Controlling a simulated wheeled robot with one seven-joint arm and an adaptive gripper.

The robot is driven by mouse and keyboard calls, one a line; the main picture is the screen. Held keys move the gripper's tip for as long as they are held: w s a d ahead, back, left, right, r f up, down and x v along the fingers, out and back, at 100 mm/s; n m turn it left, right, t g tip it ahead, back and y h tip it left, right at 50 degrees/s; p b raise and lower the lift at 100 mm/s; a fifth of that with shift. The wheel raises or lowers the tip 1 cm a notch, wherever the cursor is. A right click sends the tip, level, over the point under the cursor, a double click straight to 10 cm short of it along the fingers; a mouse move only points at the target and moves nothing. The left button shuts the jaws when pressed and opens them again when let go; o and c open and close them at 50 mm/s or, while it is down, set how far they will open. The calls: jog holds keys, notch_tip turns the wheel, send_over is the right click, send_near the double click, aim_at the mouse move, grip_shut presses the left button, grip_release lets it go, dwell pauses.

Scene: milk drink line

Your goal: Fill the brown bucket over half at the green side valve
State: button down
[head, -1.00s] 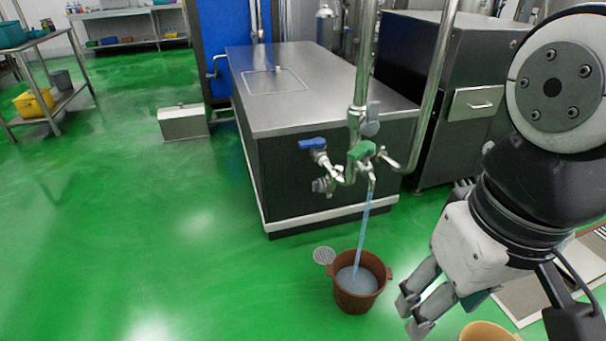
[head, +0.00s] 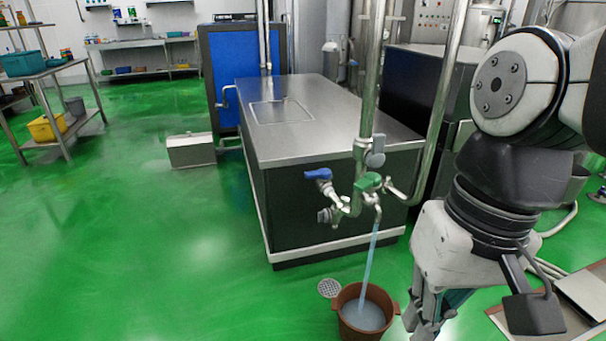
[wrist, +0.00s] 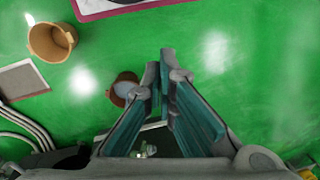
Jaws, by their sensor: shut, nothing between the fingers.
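The green side valve (head: 368,183) is on the pipework at the front of the steel tank in the head view. A bluish stream (head: 371,252) runs from its spout into the brown bucket (head: 349,329), which stands upright on the floor below. Pale liquid (head: 366,314) covers the bucket's bottom; its exact level is hard to judge. The bucket also shows in the wrist view (wrist: 113,94), left of the fingers. My gripper (head: 424,322) is shut and empty, to the right of the bucket and below the valve; its fingertips show in the wrist view (wrist: 166,72).
A blue-handled valve (head: 318,174) sits left of the green one. The steel tank (head: 330,120) and a vertical pipe (head: 372,90) stand behind. A round floor drain (head: 328,288) lies left of the bucket. A tan bucket (wrist: 45,45) shows in the wrist view.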

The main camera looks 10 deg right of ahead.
aim_at(368, 187)
jog(key=w+d+f+m+t+y, duration=0.15)
jog(key=w+m+y, duration=0.45)
jog(key=w, duration=0.8)
jog(key=w+d+f+m+t+y, duration=0.1)
jog(key=w+d+f+m+y, duration=0.15)
jog(key=w+m+y, duration=0.75)
jog(key=w+d+f+m+t+h, duration=0.4)
jog(key=w+d+f+m+t, duration=0.3)
jog(key=d, duration=0.5)
jog(key=w+d+f+m+t+h, duration=0.35)
jog(key=w+d+f+t, duration=0.25)
jog(key=w+d+f, duration=0.5)
jog(key=shift+m, duration=0.45)
jog(key=x, duration=0.3)
jog(key=r+b+x, duration=0.1)
jog(key=x, duration=0.3)
jog(key=b+x, duration=0.1)
jog(key=x, duration=0.3)
jog(key=shift+s+a+r, duration=0.1)
jog(key=shift+s+r, duration=0.05)
